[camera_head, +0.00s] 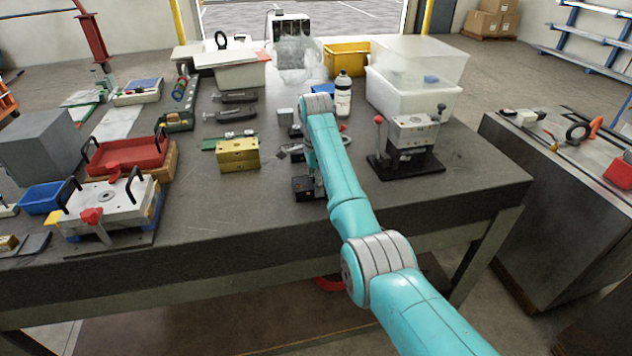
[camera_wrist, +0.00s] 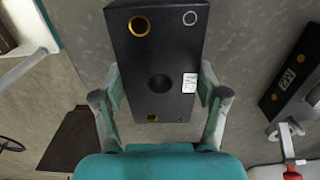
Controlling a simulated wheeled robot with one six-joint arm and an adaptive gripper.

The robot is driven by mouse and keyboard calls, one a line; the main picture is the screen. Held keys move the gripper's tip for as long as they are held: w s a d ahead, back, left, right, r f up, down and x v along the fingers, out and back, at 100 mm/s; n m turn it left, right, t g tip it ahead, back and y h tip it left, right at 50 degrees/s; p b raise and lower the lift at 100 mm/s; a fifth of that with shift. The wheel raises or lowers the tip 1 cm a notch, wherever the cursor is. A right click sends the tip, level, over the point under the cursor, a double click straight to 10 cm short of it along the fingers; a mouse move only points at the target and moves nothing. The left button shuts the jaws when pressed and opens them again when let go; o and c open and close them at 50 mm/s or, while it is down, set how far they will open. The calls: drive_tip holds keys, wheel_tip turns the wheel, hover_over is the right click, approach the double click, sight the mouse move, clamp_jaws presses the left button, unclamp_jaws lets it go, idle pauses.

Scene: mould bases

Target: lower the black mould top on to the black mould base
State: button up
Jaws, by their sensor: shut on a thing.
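My gripper (camera_wrist: 160,108) is shut on a black rectangular block, the black mould top (camera_wrist: 160,50). The block has gold rings, a round dark hole in the middle and a small white label, and one finger lies along each side. In the head view a black block (camera_head: 304,189) shows low beside my arm, near the front edge of the table; I cannot tell if it is the held top or the base. My arm hides the fingers there. Any contact under the held block is hidden.
Another black plate (camera_wrist: 288,78) with a white label and gold ring lies to the right in the wrist view. A brass-coloured block (camera_head: 238,155) stands left of my arm. A red-knobbed fixture (camera_head: 410,145) stands to the right. The tabletop's front middle (camera_head: 240,200) is clear.

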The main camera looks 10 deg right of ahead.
drive_tip(key=c, duration=0.3)
drive_tip(key=shift+r, duration=0.15)
drive_tip(key=shift+r, duration=1.25)
drive_tip(key=shift+r, duration=0.15)
